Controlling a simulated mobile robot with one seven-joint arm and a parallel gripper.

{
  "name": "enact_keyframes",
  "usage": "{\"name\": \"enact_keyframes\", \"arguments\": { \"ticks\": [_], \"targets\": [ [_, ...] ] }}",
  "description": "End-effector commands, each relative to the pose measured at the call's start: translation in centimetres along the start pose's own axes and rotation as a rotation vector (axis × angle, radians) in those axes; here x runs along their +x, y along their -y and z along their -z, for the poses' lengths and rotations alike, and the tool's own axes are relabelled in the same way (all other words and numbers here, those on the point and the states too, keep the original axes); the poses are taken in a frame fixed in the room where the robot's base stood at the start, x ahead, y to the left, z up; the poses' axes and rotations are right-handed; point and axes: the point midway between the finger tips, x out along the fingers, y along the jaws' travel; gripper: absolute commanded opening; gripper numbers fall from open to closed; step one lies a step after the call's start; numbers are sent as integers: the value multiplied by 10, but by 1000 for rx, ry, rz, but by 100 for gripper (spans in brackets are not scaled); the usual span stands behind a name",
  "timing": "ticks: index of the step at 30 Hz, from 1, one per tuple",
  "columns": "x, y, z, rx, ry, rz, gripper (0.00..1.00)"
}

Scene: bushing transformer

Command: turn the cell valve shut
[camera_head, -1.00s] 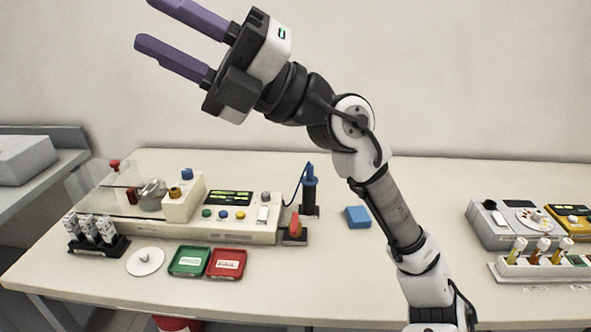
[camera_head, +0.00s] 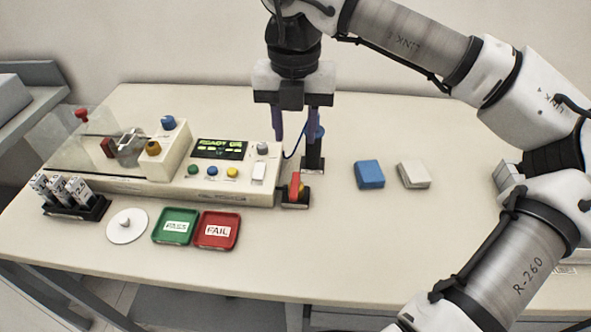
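The long bench tester (camera_head: 222,180) stands at the left of the table with a metal cell (camera_head: 130,146) under a clear cover. A block beside the cell carries a blue knob (camera_head: 168,123) and a brass knob (camera_head: 153,148). A red knob (camera_head: 82,115) stands at the far left end, and a red-and-yellow lever (camera_head: 295,187) at the right end. No label shows which one is the cell valve. My gripper (camera_head: 296,142) points down near the tester's right end, fingers apart and empty. Its right finger partly hides a blue-topped tool (camera_head: 320,134) in a black stand.
A green tray (camera_head: 176,239), a red FAIL tray (camera_head: 216,245) and a white disc (camera_head: 126,226) lie before the tester. A vial rack (camera_head: 76,208) stands front left. Blue (camera_head: 369,173) and pale (camera_head: 413,174) blocks lie to the right. The table between trays and my arm is clear.

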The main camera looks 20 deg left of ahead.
Motion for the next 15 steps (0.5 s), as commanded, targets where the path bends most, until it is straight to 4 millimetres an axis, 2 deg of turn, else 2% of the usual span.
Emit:
{"name": "enact_keyframes", "arguments": {
  "ticks": [5,15],
  "targets": [
    [28,-1,1,-5,-5,-4,36],
    [98,-2,1,-6,-4,-7,36]
  ]
}}
